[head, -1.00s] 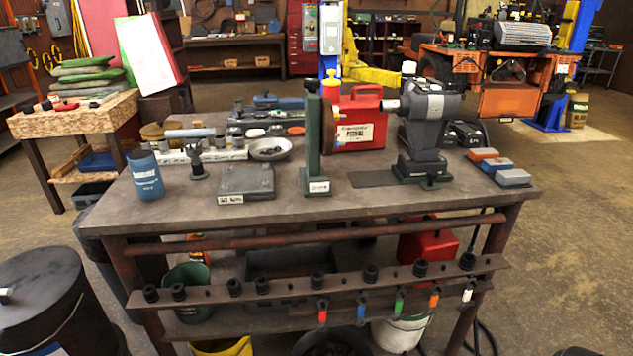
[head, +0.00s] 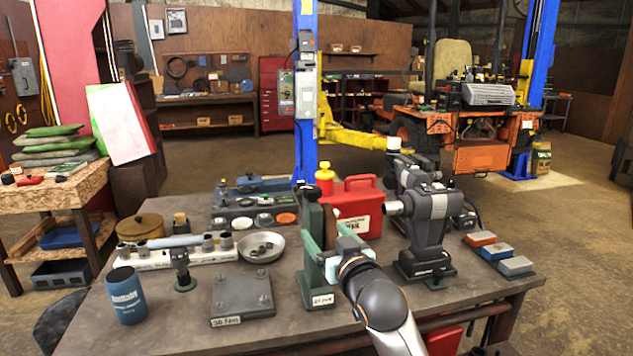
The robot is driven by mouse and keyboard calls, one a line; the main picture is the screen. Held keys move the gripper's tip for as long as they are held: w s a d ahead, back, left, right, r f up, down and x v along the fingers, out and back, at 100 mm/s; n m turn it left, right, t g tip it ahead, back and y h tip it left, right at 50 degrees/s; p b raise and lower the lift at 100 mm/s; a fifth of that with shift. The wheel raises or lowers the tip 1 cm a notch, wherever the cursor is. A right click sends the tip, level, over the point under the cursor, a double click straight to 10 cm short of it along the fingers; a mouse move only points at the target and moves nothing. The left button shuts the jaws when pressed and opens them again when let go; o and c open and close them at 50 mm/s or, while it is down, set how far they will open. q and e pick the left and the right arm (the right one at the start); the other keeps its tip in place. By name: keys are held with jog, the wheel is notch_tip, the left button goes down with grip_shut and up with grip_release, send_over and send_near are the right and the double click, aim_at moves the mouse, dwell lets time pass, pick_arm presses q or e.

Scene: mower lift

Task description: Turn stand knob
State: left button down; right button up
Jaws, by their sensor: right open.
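A dark green upright stand (head: 313,222) with a white label at its foot stands near the front middle of the workbench (head: 180,325). A dark rounded cap (head: 310,193) shows at its top. My right gripper (head: 322,262) has pale green jaws and reaches in from the lower right. No side knob shows clearly; the gripper covers part of the column. My left gripper is not in view.
A grey machine (head: 428,225) stands close to the right of my wrist, with a red can (head: 357,207) behind the gripper. A flat grey block (head: 243,295), a metal dish (head: 262,247) and a blue cup (head: 126,295) sit to the left. Bench space in front of the blue cup is clear.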

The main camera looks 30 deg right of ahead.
aim_at(315, 194)
jog(key=shift+m+t, duration=0.3)
jog(key=w+d+r, duration=0.1)
jog(key=w, duration=0.3)
jog(key=w+d+r+p, duration=0.1)
jog(key=w, duration=0.3)
jog(key=w+d+r+p, duration=0.1)
jog(key=w+r, duration=0.1)
jog(key=w, duration=0.2)
jog(key=shift+w+d, duration=0.15)
jog(key=shift+w, duration=0.1)
jog(key=shift+c, duration=0.3)
grip_shut()
